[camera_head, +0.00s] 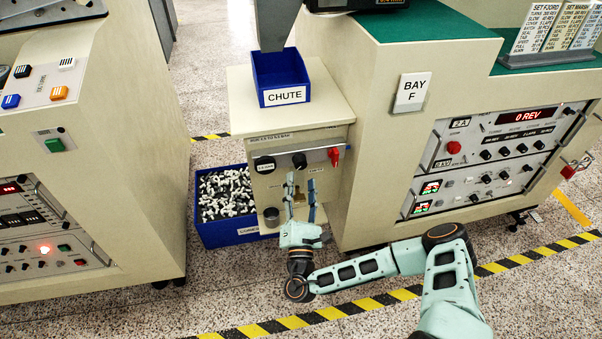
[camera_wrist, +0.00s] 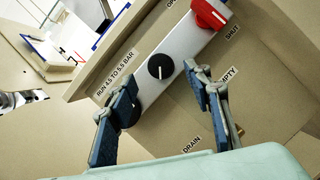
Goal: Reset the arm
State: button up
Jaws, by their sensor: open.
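My gripper (camera_head: 301,192) is open and empty. It points up in the head view, in front of the beige cabinet (camera_head: 322,179) under the chute. In the wrist view its two blue-padded fingers (camera_wrist: 164,122) stand apart, with the cabinet's panel beyond them. A black knob (camera_wrist: 160,66) shows between and beyond the fingertips, and a red handle (camera_wrist: 209,14) is above the right finger. Part of another dark knob is hidden behind the left finger. I cannot tell whether the fingers touch the panel.
A blue chute bin (camera_head: 281,75) sits on top of the cabinet. A blue crate (camera_head: 236,234) of black and white parts stands on the floor to the left. Large consoles flank both sides, the right one marked Bay F (camera_head: 411,92). Striped floor tape (camera_head: 375,302) crosses the clear front floor.

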jog(key=v, duration=0.2)
jog(key=shift+s, duration=0.25)
dwell(0.3)
